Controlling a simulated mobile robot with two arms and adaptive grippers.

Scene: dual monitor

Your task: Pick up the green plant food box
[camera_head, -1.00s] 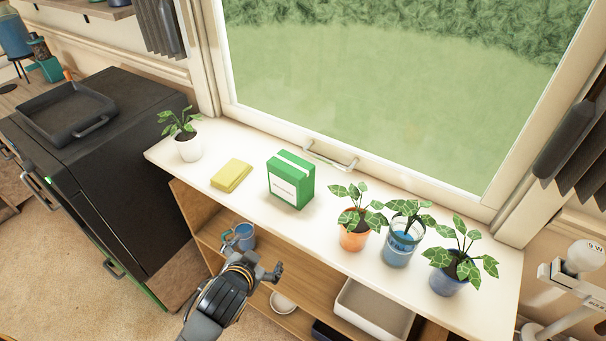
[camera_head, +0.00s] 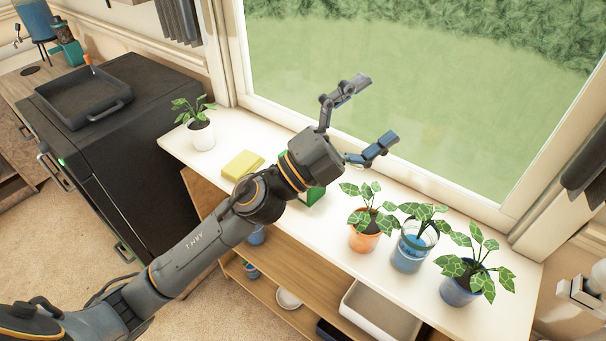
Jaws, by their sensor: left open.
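The green plant food box (camera_head: 314,197) stands on the white windowsill shelf (camera_head: 393,270). It is mostly hidden behind my left gripper and forearm; only a lower green part shows. My left gripper (camera_head: 368,116) is open with its two fingers spread, pointing up and right toward the window. It appears above the box, with nothing between the fingers. I cannot tell whether it touches the box. My right gripper is not in view.
A yellow sponge-like block (camera_head: 243,164) and a white-potted plant (camera_head: 201,134) are left of the box. Plants in an orange pot (camera_head: 364,240), a blue glass (camera_head: 409,252) and a dark blue pot (camera_head: 460,289) stand right. The window (camera_head: 420,100) is behind.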

